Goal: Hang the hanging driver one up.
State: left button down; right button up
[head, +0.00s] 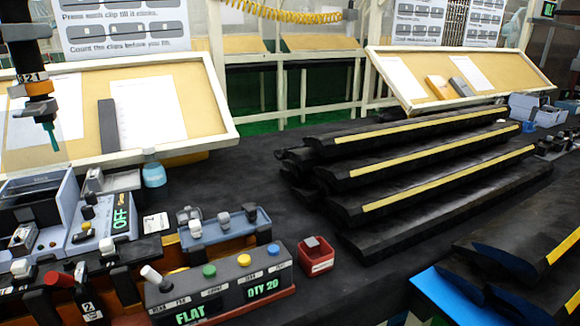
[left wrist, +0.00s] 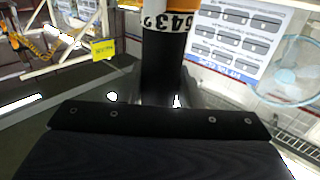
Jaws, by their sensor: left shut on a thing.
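The hanging driver (head: 38,98) is at the upper left of the head view. It is upright, with a black body, a white number band, an orange section and a teal bit pointing down. My left gripper (head: 27,33) is shut around its upper black part and holds it in the air, in front of the slanted board. In the left wrist view the driver (left wrist: 166,65) stands between the dark fingers, with its number band and some orange showing. The driver's top end is cut off in the head view. I see no hook or hanger clearly. My right gripper is not in view.
A slanted board (head: 222,88) with papers stands behind the driver. Stacked black trims (head: 430,150) fill the right. A yellow coiled hose (head: 285,14) hangs behind.

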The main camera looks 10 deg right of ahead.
pick_arm(q)
jog(key=shift+d+r+p, duration=0.1)
jog(key=shift+r+p, duration=0.25)
jog(key=shift+r, duration=0.45)
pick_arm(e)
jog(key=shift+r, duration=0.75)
pick_arm(q)
jog(key=c, duration=0.9)
grip_release()
jog(key=shift+c, duration=0.2)
jog(key=shift+o, duration=0.2)
jog(key=shift+f, duration=0.1)
jog(key=o, duration=0.9)
jog(key=shift+s, duration=0.15)
jog(key=shift+r+b+v, duration=0.1)
jog(key=shift+r+v, duration=0.1)
jog(key=shift+v, duration=0.6)
jog(key=shift+r+b+v, duration=0.1)
jog(key=shift+r+v, duration=0.1)
jog(key=shift+v, duration=0.65)
jog(key=shift+r+b+v, duration=0.1)
jog(key=shift+r+v, duration=0.1)
jog(key=shift+v, duration=0.6)
jog(key=shift+r+v, duration=0.25)
jog(key=shift+v, duration=1)
jog(key=shift+r+v, duration=0.25)
jog(key=shift+v, duration=1)
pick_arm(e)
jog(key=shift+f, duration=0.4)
